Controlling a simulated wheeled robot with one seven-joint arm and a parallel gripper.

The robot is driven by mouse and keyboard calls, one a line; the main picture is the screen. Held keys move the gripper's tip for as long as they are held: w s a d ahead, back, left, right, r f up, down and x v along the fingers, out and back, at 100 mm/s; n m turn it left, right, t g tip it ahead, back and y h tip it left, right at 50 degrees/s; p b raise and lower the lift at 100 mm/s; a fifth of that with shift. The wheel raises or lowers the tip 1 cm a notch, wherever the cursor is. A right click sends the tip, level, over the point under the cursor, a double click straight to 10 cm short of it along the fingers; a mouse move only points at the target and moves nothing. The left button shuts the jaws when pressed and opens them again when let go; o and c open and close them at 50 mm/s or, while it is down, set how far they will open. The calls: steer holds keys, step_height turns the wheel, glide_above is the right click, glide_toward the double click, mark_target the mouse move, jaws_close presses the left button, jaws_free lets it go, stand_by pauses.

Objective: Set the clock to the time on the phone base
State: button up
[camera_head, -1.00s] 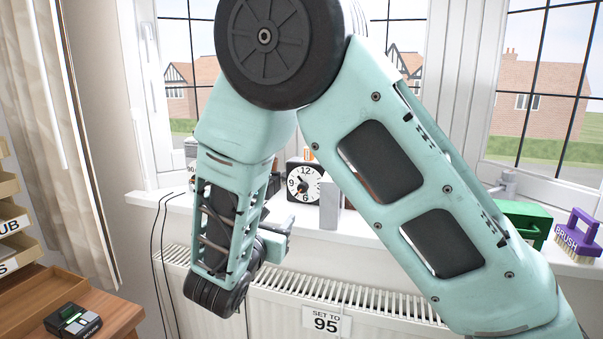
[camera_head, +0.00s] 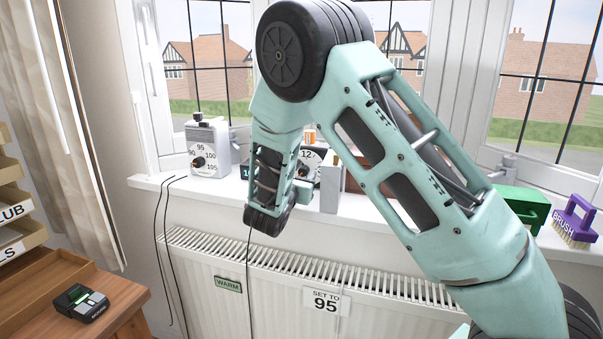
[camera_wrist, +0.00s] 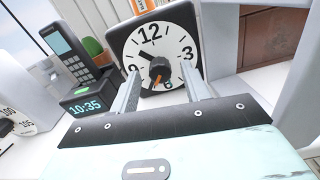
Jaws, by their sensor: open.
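The clock (camera_wrist: 176,38) has a white face in a black case. A black hand points near 10, an orange-tipped hand points down near 6 to 7, and a dark knob (camera_wrist: 159,66) sits at the centre. In the head view the clock (camera_head: 311,157) is mostly hidden by my arm. The phone base (camera_wrist: 86,106) reads 10:35 and stands left of the clock, with a dark handset (camera_wrist: 75,58) upright on it. My gripper (camera_wrist: 163,70) is open in front of the clock, its fingers either side of the knob in the picture. Contact cannot be told.
A grey dial box (camera_head: 207,146) stands left on the sill. A small cactus (camera_wrist: 93,47) is behind the phone. A grey block (camera_head: 331,184) is right of the clock. A green box (camera_head: 522,206) and purple brush (camera_head: 574,222) are farther right. A radiator (camera_head: 275,290) lies below.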

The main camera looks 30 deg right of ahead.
steer(key=shift+w+d, duration=0.4)
steer(key=shift+d, duration=0.1)
steer(key=c, duration=1)
steer(key=shift+a+r+n+p, duration=0.1)
steer(key=shift+r+n+p, duration=0.05)
steer(key=shift+n+p, duration=0.45)
steer(key=shift+n, duration=0.3)
steer(key=o, duration=1)
